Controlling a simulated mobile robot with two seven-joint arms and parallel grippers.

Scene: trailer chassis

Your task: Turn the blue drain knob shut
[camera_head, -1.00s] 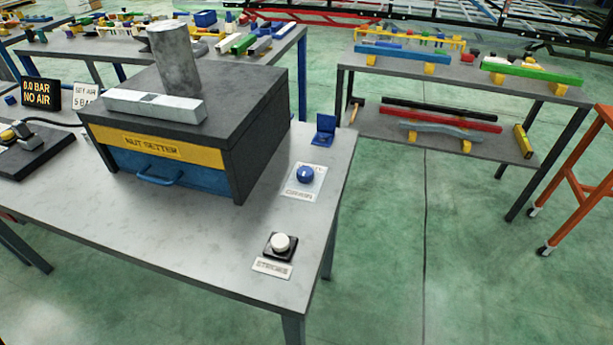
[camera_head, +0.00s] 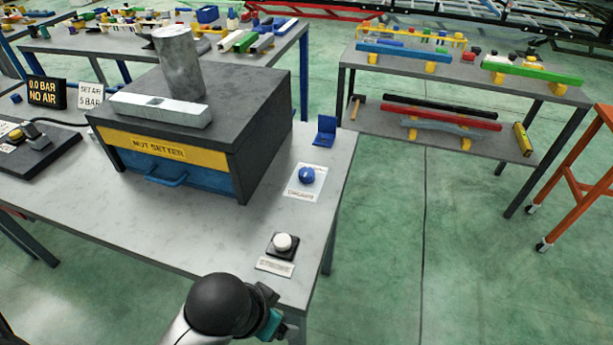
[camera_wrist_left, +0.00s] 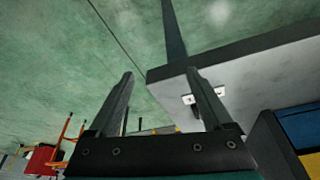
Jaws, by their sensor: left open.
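The blue drain knob (camera_head: 306,176) sits on a white plate (camera_head: 302,190) with red lettering, on the right part of the grey table (camera_head: 225,235). A small pale mark shows on the knob. My left gripper (camera_head: 270,304) is at the table's front edge, in front of the white button and well short of the knob. Its fingers are partly hidden by my wrist in the head view. A small white plate shows there behind the right finger; I cannot tell which one. My right gripper is out of view.
A white button (camera_head: 282,242) on a black base stands between my gripper and the knob. The nut setter box (camera_head: 264,125) stands left of the knob, and a small blue bracket (camera_head: 325,130) behind it. A display (camera_head: 46,93) reads 0.0 BAR, NO AIR.

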